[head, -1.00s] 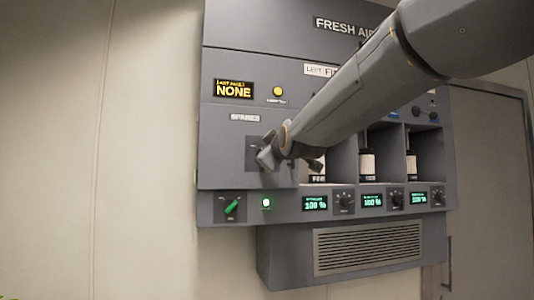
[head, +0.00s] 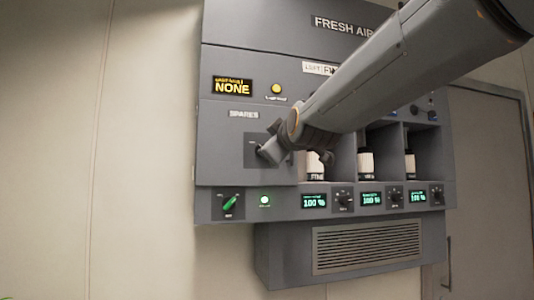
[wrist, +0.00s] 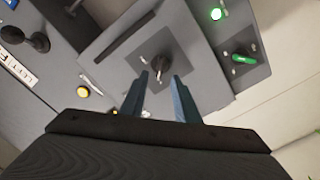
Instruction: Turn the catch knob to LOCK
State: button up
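The catch knob (wrist: 161,67) is a dark round knob on a darker square plate (wrist: 133,50) under the SPARES label. In the wrist view it lies just ahead of my fingertips, in line with the gap. My gripper (wrist: 161,77) is open, with one finger on each side of that gap. I cannot tell whether the fingers touch the knob. In the head view my gripper (head: 269,154) is in front of the plate and hides most of the knob. The small markings by the knob are too small to read.
A green switch (head: 230,204) and a lit green lamp (head: 265,200) are below the panel. A yellow button (head: 276,88) and a NONE display (head: 232,87) are above. Bottles (head: 365,164) stand in open bays to the right. A plain wall (head: 100,150) is at left.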

jog(key=shift+v, duration=1.1)
jog(key=s+d+f+m+g+h+b, duration=0.1)
jog(key=d+f+m+g, duration=0.15)
jog(key=f, duration=1.05)
jog(key=s+d+f+m+g+h, duration=0.1)
jog(key=s+d+f+m+g, duration=0.2)
jog(key=f, duration=1)
jog(key=d+f+m+g+h+b, duration=0.1)
jog(key=d+f+g+h, duration=0.3)
jog(key=f, duration=0.9)
jog(key=s+d+f+m+g, duration=0.3)
jog(key=s+d+f, duration=0.1)
jog(key=s+f, duration=0.6)
jog(key=s+d+f+m+g+y+b, duration=0.1)
jog(key=s+d+f+m+g, duration=0.2)
jog(key=s+f, duration=0.7)
jog(key=shift+s+d+f, duration=0.25)
jog(key=shift+d+f, duration=0.3)
jog(key=shift+f, duration=0.3)
jog(key=shift+g, duration=0.25)
